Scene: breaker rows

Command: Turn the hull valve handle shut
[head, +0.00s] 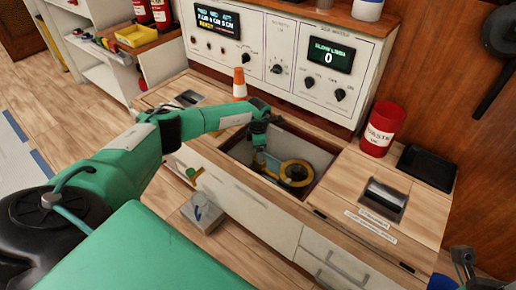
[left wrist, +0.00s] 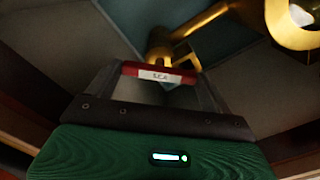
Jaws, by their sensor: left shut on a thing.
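My left gripper (head: 262,158) reaches down into an open recess in the wooden counter. In the left wrist view it (left wrist: 158,84) is shut on the red valve handle (left wrist: 130,70), which carries a white label and lies across between the fingers. A brass fitting (left wrist: 180,50) stands just beyond the handle, with a round brass body (left wrist: 290,25) at the upper right. In the head view a yellow brass ring (head: 297,173) lies in the recess beside the gripper; the red handle cannot be made out there. My right gripper (head: 465,262) shows at the lower right, its jaws unclear.
The recess walls (head: 318,152) surround the left gripper closely. A red canister (head: 381,129) and a black tray (head: 427,167) are on the counter to the right. A control panel (head: 290,60) rises at the back.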

